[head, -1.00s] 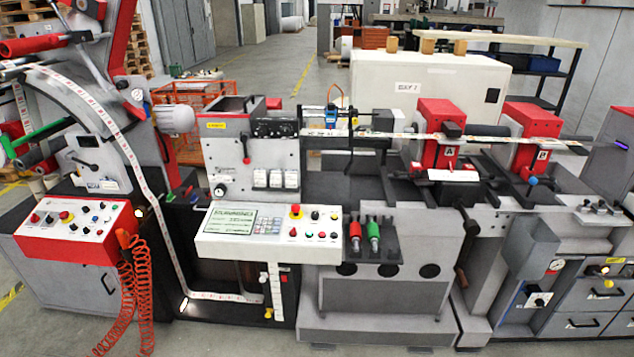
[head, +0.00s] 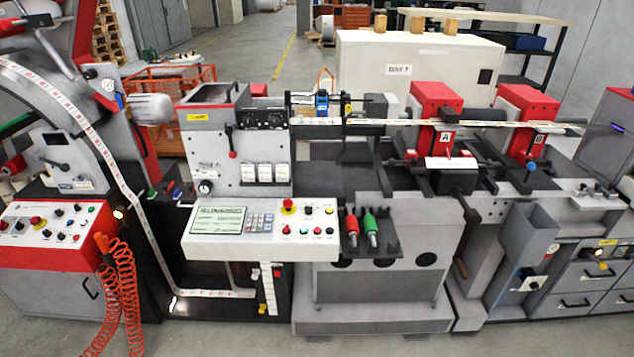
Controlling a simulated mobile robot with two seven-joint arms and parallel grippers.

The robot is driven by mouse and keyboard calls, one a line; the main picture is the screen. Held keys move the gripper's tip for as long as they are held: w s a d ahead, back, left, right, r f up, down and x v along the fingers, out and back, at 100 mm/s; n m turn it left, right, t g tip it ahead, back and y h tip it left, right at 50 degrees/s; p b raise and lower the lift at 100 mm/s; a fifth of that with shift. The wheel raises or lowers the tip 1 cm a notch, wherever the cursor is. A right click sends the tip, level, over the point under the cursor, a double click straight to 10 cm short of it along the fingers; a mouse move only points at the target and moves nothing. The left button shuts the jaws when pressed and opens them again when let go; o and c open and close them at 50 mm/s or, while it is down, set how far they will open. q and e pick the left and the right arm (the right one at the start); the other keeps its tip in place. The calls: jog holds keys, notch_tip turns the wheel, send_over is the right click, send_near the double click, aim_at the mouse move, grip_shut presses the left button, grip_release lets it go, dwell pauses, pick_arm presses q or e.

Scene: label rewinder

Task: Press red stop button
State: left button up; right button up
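The white control panel (head: 262,245) with a screen and keypad stands at the middle front of the label rewinder. On its upper part is a red mushroom button on a yellow base (head: 288,206). A small red button (head: 287,230) sits below it in a row of small coloured buttons. Another red mushroom button (head: 37,222) is on the red and white panel (head: 48,250) at the far left. I cannot read which one is labelled stop. Nothing covers these buttons. Neither of my grippers is in view.
Red and green handled tools (head: 371,230) stand in a dark holder right of the control panel. Orange coiled hoses (head: 122,290) hang at the left front. A paper label strip (head: 120,180) runs down the left side. The grey floor in front shows only narrowly.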

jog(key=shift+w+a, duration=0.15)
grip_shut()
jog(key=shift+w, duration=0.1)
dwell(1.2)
